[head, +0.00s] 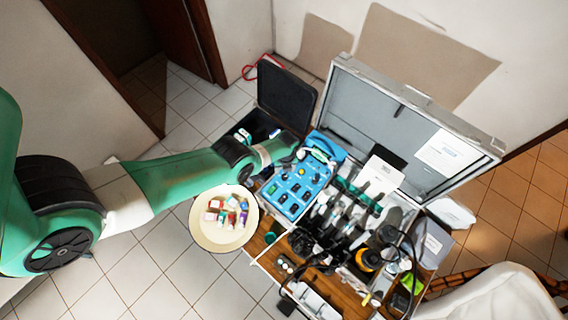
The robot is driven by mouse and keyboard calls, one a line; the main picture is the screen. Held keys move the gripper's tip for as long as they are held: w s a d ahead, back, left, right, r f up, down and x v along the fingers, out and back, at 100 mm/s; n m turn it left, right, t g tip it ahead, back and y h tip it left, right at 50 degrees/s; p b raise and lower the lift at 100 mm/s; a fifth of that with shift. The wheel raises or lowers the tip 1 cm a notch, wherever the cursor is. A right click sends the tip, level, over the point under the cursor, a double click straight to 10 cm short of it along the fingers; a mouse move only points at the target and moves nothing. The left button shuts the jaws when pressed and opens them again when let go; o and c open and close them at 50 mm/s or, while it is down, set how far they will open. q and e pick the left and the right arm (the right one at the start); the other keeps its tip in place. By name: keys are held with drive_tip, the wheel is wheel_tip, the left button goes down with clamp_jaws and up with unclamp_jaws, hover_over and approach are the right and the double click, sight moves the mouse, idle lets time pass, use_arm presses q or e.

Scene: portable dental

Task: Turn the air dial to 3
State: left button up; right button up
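A bright blue control panel (288,205) with several small dark knobs and switches lies in the left part of the open case. A small yellow part (302,172) shows near its upper end. Which control is the air dial, and its setting, are too small to tell. My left arm comes in from the left, and my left gripper (303,154) is over the upper end of the panel. Its fingers are too small and partly hidden, so I cannot tell whether they are open or touch a control. My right gripper is not in view.
The grey case (420,105) has its lid raised at the back. Dark handpieces and hoses (345,215) crowd its middle. A round cream tray (207,239) with several small coloured items stands left of the panel. A black open box (285,98) is behind my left wrist. A white chair (500,296) is at lower right.

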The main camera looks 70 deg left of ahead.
use_arm(q)
wheel_tip(320, 180, up, 4)
drive_tip(key=shift+d+r+p, duration=0.15)
drive_tip(key=shift+p, duration=1.05)
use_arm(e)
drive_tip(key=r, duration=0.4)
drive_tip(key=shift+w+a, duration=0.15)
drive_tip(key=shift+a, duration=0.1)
